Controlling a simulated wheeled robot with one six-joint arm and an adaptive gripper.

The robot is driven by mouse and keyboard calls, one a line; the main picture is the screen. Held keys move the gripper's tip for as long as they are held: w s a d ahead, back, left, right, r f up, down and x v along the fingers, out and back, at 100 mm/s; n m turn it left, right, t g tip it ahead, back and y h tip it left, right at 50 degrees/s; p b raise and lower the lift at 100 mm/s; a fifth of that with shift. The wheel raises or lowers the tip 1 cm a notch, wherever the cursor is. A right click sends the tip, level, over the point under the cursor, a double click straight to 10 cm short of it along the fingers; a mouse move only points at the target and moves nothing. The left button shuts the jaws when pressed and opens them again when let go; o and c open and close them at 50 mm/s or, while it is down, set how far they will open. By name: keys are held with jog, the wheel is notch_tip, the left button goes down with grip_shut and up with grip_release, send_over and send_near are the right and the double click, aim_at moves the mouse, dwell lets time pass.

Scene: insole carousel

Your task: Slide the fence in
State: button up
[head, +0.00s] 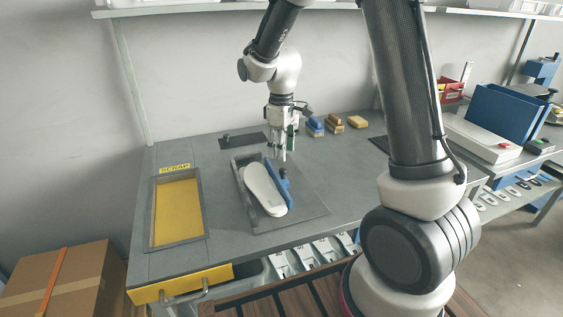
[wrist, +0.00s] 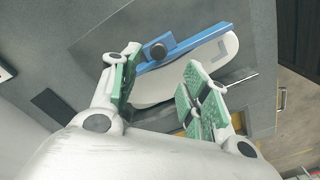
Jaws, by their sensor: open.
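The blue fence (head: 285,188) with its dark round knob (wrist: 158,50) lies along the right side of a white insole (head: 264,190). Both are in a dark grey recessed fixture (head: 252,217) on the bench. In the wrist view the fence (wrist: 190,42) runs along the upper edge of the insole (wrist: 205,58) and looks close against it. My gripper (head: 281,156) points down just above the far end of the fence. In the wrist view my gripper (wrist: 160,75) is open, its green-padded fingers apart with nothing held. Its height above the knob is hard to tell.
A yellow-floored scrap tray (head: 177,212) lies on the left of the bench. Blue and brown blocks (head: 333,124) stand at the back. A blue bin (head: 508,112) is at the far right. The bench is clear between the fixture and the tray.

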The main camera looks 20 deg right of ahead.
jog(key=shift+r, duration=2.4)
jog(key=s+d+r+m+t, duration=0.1)
jog(key=s+d+r+m, duration=0.2)
jog(key=s, duration=0.5)
jog(key=s+d+r+m+t, duration=0.2)
jog(key=s+d+r+m, duration=0.1)
jog(key=s, duration=0.6)
jog(key=s+d+r+m+t, duration=0.1)
jog(key=s+d+r+m, duration=0.2)
jog(key=s+r, duration=0.3)
jog(key=s+d, duration=0.1)
jog(key=s, duration=0.2)
jog(key=shift+d+r, duration=0.25)
jog(key=shift+d, duration=0.15)
